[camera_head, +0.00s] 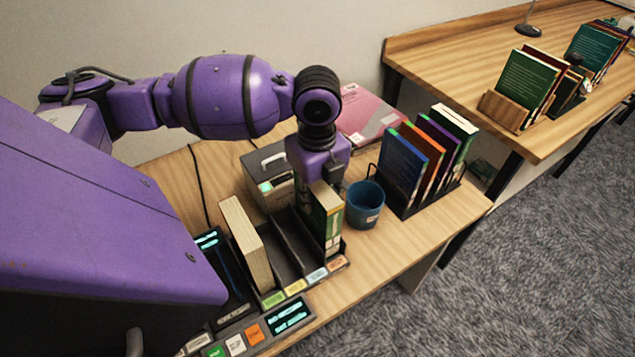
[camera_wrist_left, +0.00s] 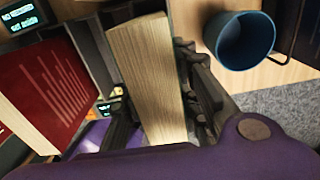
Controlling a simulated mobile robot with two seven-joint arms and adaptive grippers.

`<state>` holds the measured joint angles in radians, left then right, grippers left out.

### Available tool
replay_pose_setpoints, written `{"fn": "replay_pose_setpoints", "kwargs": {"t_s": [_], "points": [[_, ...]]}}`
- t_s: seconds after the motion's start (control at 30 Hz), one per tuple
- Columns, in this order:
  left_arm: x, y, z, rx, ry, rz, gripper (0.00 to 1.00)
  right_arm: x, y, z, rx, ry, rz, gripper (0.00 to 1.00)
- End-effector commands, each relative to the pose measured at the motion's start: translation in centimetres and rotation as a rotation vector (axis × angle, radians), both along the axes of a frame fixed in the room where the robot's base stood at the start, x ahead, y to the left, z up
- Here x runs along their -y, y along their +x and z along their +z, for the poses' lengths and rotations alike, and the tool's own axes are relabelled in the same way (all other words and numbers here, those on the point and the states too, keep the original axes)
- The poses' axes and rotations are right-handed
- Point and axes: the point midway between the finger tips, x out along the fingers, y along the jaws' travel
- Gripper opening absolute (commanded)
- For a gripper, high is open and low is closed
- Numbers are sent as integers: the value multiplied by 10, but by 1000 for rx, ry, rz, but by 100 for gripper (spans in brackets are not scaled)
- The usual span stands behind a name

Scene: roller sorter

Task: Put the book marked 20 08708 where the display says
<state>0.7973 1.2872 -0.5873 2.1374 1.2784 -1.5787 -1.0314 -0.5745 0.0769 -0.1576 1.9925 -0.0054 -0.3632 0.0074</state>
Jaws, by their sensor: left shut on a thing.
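My left gripper (camera_head: 322,183) is shut on a green book (camera_head: 328,220) with cream pages. The book stands upright at the rightmost slot of the sorter (camera_head: 286,258); I cannot tell whether it rests on the bottom. A pale label is on its spine, too small to read. In the left wrist view my fingers (camera_wrist_left: 158,100) grip the book's sides, page block (camera_wrist_left: 147,65) facing the camera. The display (camera_head: 290,314) is at the sorter's front; in the left wrist view a display (camera_wrist_left: 20,16) seems to read "NO ..." over "set aside". My right gripper is not in view.
A red book (camera_wrist_left: 45,90), pages facing up in the head view (camera_head: 247,243), stands in a slot further left. A blue mug (camera_head: 365,205) is close right of my gripper. A rack of books (camera_head: 425,160) stands beyond it. Coloured labels (camera_head: 295,287) line the front.

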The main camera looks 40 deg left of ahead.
Motion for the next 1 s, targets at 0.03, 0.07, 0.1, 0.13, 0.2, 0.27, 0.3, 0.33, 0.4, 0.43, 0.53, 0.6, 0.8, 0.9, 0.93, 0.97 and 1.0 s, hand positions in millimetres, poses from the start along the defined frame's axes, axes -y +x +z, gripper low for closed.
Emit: {"fn": "replay_pose_setpoints", "kwargs": {"t_s": [0.03,0.07,0.1,0.13,0.2,0.27,0.3,0.33,0.4,0.43,0.53,0.6,0.8,0.9,0.93,0.97,1.0], "points": [[0,0,1,2,-1,0,0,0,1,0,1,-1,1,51],[0,0,1,2,-1,0,0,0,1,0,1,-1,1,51],[0,0,1,2,-1,0,0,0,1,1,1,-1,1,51],[0,0,1,2,-1,0,0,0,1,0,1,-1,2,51],[0,0,1,2,-1,0,0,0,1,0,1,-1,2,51],[0,0,1,2,-1,0,0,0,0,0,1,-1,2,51],[0,1,0,2,-1,0,0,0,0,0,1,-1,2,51],[0,0,0,2,-1,0,0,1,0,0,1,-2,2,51],[0,0,-1,1,0,0,0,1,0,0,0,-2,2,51],[0,0,-2,1,0,0,0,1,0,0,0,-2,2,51],[0,0,-4,2,-1,0,0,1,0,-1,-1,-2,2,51],[0,1,-5,2,-1,0,0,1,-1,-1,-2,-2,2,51],[0,1,-9,2,-1,0,0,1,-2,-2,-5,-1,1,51],[0,0,-11,2,-1,0,0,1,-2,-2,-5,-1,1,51],[0,1,-11,2,-1,0,32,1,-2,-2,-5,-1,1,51],[0,1,-11,2,-1,0,36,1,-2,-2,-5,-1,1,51],[0,1,-11,2,-1,0,41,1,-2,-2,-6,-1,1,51]]}}
